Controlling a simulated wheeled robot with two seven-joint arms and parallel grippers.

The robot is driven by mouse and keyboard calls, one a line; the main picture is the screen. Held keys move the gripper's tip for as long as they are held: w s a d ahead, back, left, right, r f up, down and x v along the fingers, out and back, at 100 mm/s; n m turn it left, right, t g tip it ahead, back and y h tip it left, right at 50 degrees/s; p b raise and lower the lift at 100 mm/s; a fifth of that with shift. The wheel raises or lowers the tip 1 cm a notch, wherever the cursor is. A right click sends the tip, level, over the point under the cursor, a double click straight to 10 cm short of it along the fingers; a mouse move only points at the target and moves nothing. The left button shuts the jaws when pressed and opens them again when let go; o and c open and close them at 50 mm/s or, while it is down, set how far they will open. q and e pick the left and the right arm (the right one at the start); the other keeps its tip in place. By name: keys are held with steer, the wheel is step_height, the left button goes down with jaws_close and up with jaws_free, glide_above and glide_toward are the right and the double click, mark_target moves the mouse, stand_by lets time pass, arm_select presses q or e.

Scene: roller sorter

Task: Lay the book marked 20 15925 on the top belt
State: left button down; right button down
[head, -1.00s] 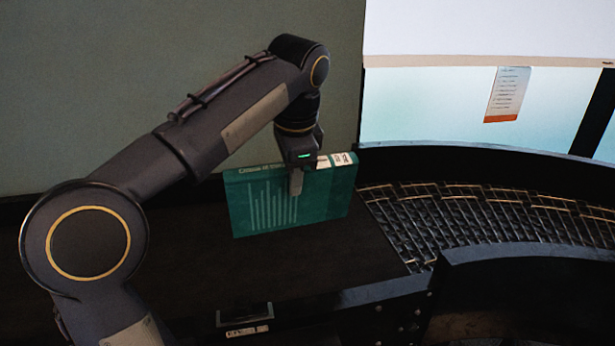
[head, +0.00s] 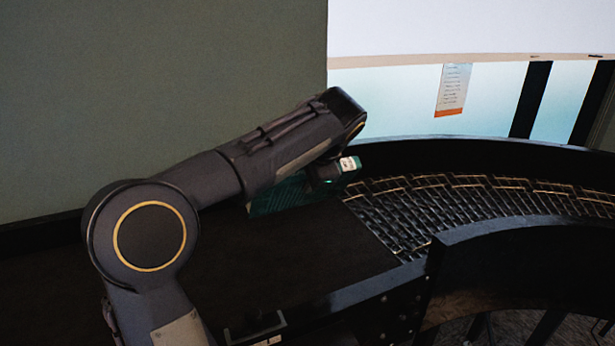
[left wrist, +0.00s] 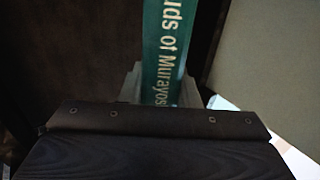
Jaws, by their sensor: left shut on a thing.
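A green book (head: 283,198) is held on edge over the dark flat belt (head: 310,250), close to where the rollers begin. Most of it is hidden behind my left arm; its white label (head: 348,163) shows at the right end but is too small to read. In the left wrist view the green spine (left wrist: 165,50) carries pale lettering ending in "lds of Murayos". My left gripper (left wrist: 162,92) is shut on the book, a finger at each side of the spine. Whether the book touches the belt is hidden. My right gripper is out of view.
A curved roller track (head: 430,210) runs on to the right from the belt, between dark side walls (head: 520,235). A grey-green wall (head: 150,90) stands behind the belt. A paper notice (head: 453,90) hangs at the back. The near part of the belt is clear.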

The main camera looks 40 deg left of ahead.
arm_select(q)
step_height(320, 180, down, 10)
steer(key=b, duration=0.8)
steer(key=c, duration=1)
jaws_free()
steer(key=shift+f, duration=0.1)
steer(key=p+v, duration=0.5)
steer(key=v, duration=0.4)
steer(key=shift+p, duration=0.4)
